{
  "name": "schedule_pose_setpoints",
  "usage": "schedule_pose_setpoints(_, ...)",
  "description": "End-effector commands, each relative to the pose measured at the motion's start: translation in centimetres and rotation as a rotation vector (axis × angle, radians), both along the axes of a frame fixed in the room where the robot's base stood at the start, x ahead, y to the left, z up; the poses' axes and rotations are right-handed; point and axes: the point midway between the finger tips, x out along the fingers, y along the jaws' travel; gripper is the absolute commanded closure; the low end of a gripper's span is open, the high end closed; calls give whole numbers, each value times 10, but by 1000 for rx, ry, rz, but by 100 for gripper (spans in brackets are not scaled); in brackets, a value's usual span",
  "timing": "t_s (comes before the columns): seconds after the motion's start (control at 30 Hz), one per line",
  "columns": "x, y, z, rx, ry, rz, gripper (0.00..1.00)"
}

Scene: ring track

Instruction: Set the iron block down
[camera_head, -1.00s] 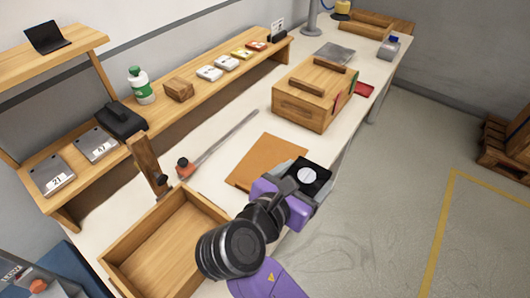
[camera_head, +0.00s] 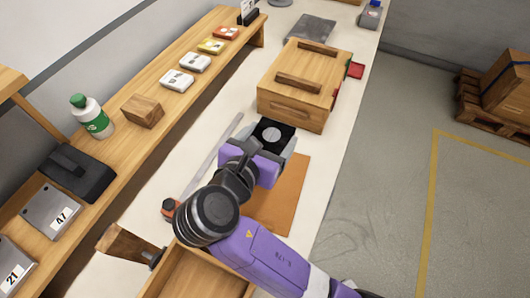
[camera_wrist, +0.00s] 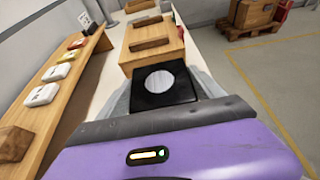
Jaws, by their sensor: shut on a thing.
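The iron block (camera_head: 271,134), a black square piece with a pale grey disc on top, is held in my gripper (camera_head: 268,142). The grey fingers are shut on its sides. In the wrist view the iron block (camera_wrist: 164,88) sits level between the fingers, just before the wooden box. In the head view it is above the white bench (camera_head: 228,112), beyond the far edge of the brown mat (camera_head: 284,195). My gripper and arm hide part of the mat. The block's underside is hidden, so I cannot tell whether it touches anything.
A wooden box (camera_head: 291,104) with two bars on top stands just beyond the block. An open wooden tray (camera_head: 190,282) is at the near end. A raised shelf (camera_head: 160,82) along the left holds a bottle (camera_head: 91,117), a wooden block (camera_head: 143,110) and cards. Floor lies to the right.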

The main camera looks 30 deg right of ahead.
Motion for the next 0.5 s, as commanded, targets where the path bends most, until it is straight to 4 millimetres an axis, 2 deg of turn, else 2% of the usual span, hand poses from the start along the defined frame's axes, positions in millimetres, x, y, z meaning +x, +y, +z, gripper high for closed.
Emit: schedule_pose_setpoints(0.5,0,0,-101,-4,0,0,96)
